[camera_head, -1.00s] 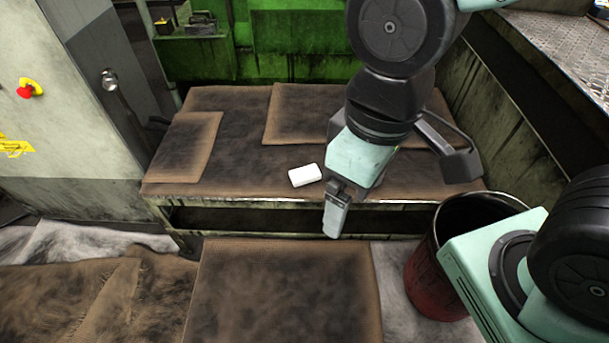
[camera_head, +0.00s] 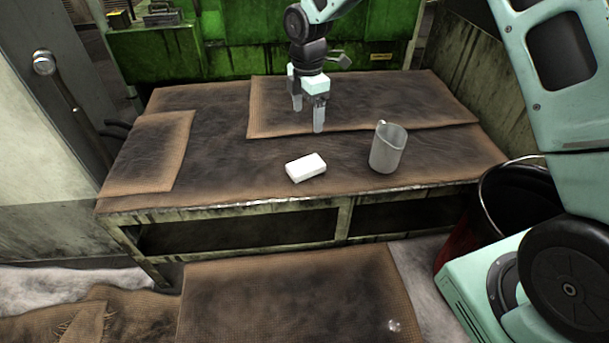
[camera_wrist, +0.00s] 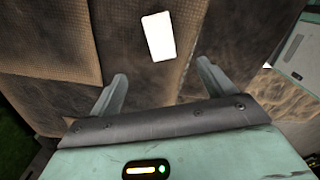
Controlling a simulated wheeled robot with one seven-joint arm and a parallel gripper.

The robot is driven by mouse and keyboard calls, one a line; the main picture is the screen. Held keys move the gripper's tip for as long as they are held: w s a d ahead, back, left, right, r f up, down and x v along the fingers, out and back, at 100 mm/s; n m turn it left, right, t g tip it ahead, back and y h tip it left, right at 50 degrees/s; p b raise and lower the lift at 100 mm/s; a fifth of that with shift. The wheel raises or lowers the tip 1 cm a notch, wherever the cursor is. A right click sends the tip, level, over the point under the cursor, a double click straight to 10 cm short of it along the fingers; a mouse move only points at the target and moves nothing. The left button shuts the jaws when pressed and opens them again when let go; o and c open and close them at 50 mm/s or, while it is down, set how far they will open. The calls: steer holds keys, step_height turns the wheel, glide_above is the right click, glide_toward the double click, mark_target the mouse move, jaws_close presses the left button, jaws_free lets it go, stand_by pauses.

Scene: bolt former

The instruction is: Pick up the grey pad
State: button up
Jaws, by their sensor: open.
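The pad (camera_head: 306,167) is a small, pale block, nearly white in the picture. It lies flat near the front of the cloth-covered bench (camera_head: 225,185). In the wrist view the pad (camera_wrist: 158,36) shows beyond the fingertips, roughly between their lines. My gripper (camera_head: 308,115) is open and empty. It hangs above the bench, behind the pad and apart from it, with its fingers pointing down. In the wrist view my gripper's two fingers (camera_wrist: 160,78) are spread wide with nothing between them.
A grey jug (camera_head: 387,148) stands on the bench right of the pad. Brown cloth mats (camera_head: 155,150) cover parts of the bench. A dark red bin (camera_head: 455,245) stands at the front right. A green machine (camera_head: 235,45) rises behind the bench. The bench around the pad is clear.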

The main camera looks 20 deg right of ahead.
steer(key=b, duration=0.3)
glide_above(306, 164)
step_height(306, 164, down, 12)
steer(key=shift+d, duration=0.15)
step_height(306, 164, down, 5)
steer(key=shift+f+b, duration=0.1)
steer(key=shift+b, duration=0.5)
steer(key=c, duration=1.1)
step_height(306, 164, up, 10)
steer(key=shift+r+p, duration=0.1)
steer(key=shift+p, duration=1.15)
